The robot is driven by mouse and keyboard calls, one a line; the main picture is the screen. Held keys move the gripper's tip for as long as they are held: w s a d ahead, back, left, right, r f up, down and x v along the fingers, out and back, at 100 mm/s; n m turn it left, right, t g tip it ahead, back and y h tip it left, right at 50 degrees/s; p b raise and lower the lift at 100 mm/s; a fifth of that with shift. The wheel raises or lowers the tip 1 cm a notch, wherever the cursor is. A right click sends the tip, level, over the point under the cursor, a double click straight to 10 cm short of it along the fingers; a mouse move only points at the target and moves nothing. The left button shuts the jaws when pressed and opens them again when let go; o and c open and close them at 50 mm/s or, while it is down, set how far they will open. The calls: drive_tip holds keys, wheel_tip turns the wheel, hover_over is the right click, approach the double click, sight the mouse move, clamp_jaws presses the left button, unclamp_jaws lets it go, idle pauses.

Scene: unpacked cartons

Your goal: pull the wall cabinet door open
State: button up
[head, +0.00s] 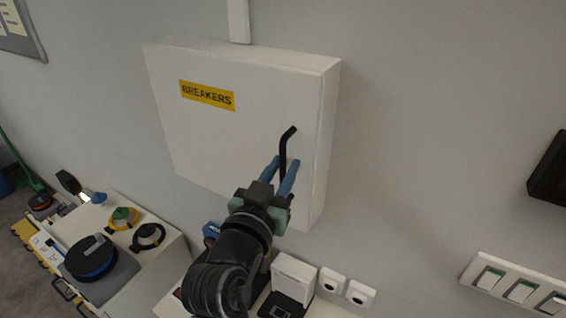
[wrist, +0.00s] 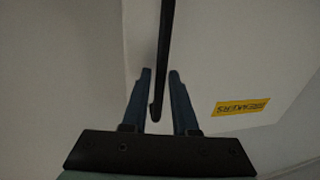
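The white wall cabinet (head: 205,135) with a yellow BREAKERS label (head: 207,95) hangs on the grey wall; its door looks shut. A black bar handle (head: 285,145) stands near the door's right edge. My gripper (head: 287,166) is at the handle's lower part, its blue fingers open on either side of it. In the wrist view the handle (wrist: 164,60) runs down between the two fingertips (wrist: 160,75), with a visible gap on the right and a narrower one on the left. The label also shows there (wrist: 241,106).
Below left, a white cabinet top (head: 110,225) carries tape rolls and a blue-black reel (head: 90,258). Small boxes (head: 293,277) and sockets (head: 345,287) are below the cabinet. Light switches (head: 520,290) are at lower right.

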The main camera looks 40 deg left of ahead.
clamp_jaws()
idle(1.5)
